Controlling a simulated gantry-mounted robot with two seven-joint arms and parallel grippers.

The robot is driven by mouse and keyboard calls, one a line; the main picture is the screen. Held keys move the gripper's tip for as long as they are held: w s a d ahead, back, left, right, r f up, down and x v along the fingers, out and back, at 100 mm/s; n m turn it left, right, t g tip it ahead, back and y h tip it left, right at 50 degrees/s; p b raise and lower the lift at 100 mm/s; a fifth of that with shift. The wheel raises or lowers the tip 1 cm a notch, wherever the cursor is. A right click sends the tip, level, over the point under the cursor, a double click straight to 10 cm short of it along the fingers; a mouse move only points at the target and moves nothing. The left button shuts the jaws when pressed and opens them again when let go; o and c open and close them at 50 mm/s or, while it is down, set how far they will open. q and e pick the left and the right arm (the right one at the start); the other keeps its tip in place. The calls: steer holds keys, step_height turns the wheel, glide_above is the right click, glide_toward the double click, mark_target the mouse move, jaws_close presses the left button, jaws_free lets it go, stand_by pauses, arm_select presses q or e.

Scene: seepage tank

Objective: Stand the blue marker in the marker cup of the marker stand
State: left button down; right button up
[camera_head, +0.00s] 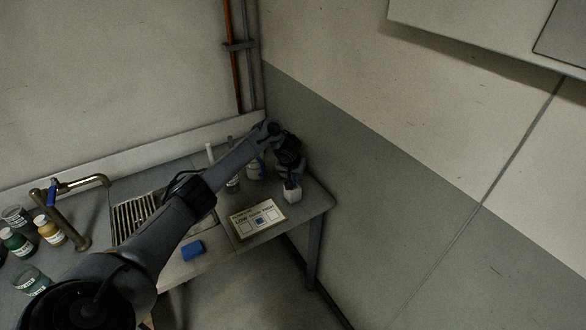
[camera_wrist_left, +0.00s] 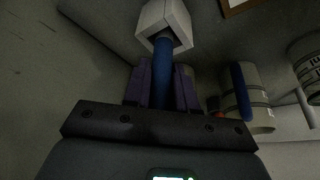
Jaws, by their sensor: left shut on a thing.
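The blue marker (camera_wrist_left: 163,72) is held between the two fingers of my left gripper (camera_wrist_left: 163,85), which is shut on it. In the wrist view its far end meets the opening of a white square cup (camera_wrist_left: 152,17), the marker cup; how deep it reaches inside is hidden. In the head view the white cup (camera_head: 292,195) stands near the right end of the bench. My left gripper (camera_head: 290,178) is just above it, pointing down. The marker is hard to make out there. My right gripper is not in view.
Pale containers (camera_head: 254,171) stand left of the gripper, close to it. A printed board (camera_head: 258,230) and a blue block (camera_head: 193,250) lie nearer the bench's front. A grated sink (camera_head: 128,222), a tap (camera_head: 85,183) and several bottles (camera_head: 49,231) are at left. The wall is close on the right.

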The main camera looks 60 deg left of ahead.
arm_select(q)
steer(key=shift+f, duration=0.75)
steer(key=shift+f, duration=0.1)
steer(key=c, duration=0.9)
jaws_free()
